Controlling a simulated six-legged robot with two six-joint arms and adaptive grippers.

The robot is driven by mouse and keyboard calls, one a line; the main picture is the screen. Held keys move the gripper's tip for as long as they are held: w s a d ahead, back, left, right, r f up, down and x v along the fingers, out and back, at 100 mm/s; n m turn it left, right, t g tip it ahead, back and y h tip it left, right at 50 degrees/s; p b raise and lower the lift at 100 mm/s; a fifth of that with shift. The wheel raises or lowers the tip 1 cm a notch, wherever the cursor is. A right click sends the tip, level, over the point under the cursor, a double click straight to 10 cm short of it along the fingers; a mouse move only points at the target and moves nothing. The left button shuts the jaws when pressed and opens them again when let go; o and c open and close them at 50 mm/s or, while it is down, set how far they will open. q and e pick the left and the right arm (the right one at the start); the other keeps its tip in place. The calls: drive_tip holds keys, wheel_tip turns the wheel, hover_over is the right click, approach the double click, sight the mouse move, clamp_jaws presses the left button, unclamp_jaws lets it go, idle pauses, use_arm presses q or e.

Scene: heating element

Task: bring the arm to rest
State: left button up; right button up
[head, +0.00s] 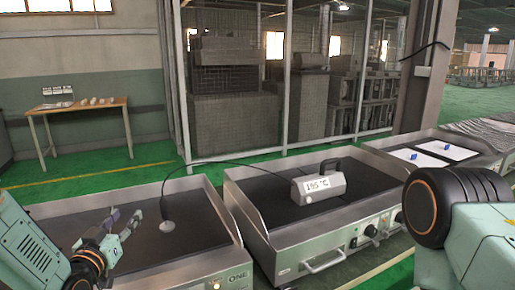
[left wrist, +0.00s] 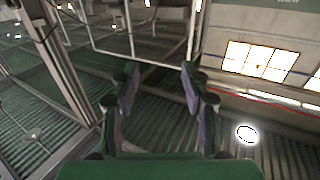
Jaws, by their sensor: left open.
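My left gripper (head: 125,217) is open and empty above the left griddle plate (head: 60,232), at its left part. In the left wrist view its fingers (left wrist: 160,78) are spread apart with nothing between them, and the camera looks up at the ceiling and windows. My right arm (head: 440,210) shows at the right edge; its gripper is out of view. A grey meter (head: 318,188), its display seeming to read 195 °C, sits on the right griddle (head: 262,190). A black cable runs from it to a round probe (head: 167,226) on the left griddle, right of my left gripper.
A counter (head: 400,151) with white sheets and small blue items stands at the back right. A wooden table (head: 75,107) stands far left by the wall. A mesh fence (head: 235,120) runs behind the griddles, with green floor between.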

use_arm(q)
drive_tip(key=s+d+f+n+g+b, duration=0.1)
drive_tip(key=s+d+f+g+b, duration=0.15)
drive_tip(key=s+f+g, duration=0.5)
drive_tip(key=s+d+f+n+g+b, duration=0.15)
drive_tip(key=s+d+f, duration=0.25)
drive_tip(key=s+f, duration=0.8)
drive_tip(key=s+d+f+m+g+b, duration=0.1)
drive_tip(key=s+d+f+g+b, duration=0.1)
drive_tip(key=s+f, duration=0.7)
drive_tip(key=s+d+f+m+g+b, duration=0.1)
drive_tip(key=s+f+g+b, duration=0.3)
drive_tip(key=s, duration=1)
wheel_tip(320, 180, down, 5)
drive_tip(key=g, duration=0.3)
drive_tip(key=shift+d, duration=0.4)
